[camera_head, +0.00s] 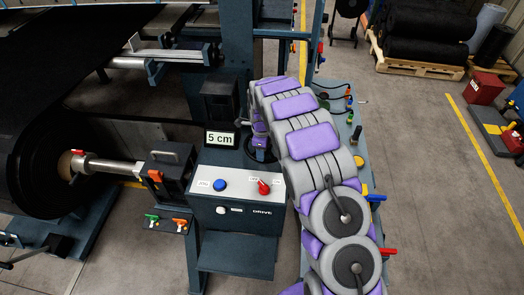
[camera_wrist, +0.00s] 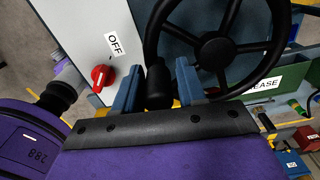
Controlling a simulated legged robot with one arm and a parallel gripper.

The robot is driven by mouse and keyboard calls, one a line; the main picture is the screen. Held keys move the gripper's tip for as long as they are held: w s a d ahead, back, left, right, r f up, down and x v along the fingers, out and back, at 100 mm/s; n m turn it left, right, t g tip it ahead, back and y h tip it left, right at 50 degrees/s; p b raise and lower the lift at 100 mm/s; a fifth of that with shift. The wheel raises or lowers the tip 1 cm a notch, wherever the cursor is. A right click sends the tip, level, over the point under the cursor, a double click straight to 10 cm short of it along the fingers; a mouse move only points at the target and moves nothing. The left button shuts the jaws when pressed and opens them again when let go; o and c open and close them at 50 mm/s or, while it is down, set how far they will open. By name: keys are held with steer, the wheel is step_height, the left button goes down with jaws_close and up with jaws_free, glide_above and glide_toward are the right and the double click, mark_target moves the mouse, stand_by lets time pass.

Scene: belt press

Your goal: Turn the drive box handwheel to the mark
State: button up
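The drive box (camera_head: 236,211) has a pale sloping top with a blue button (camera_head: 219,185) and a red switch (camera_head: 264,187). The black handwheel (camera_head: 259,149) is mostly hidden behind my arm in the head view. In the wrist view the handwheel (camera_wrist: 222,45) shows its hub, spokes and part of its rim. Its black crank knob (camera_wrist: 158,85) stands between the two blue fingers of my gripper (camera_wrist: 159,82). The fingers look open around the knob, with a narrow gap at the right finger. I cannot make out a mark on the wheel.
A "5 cm" display (camera_head: 221,139) stands behind the drive box top. The red switch (camera_wrist: 101,76) by the "OFF" label is close left of the fingers. A label ending in "EASE" (camera_wrist: 264,86) is at the right.

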steer(key=shift+o, duration=0.9)
steer(key=shift+s, duration=0.1)
step_height(320, 180, up, 17)
steer(key=p, duration=0.1)
steer(key=shift+r, duration=0.15)
steer(key=shift+a, duration=0.1)
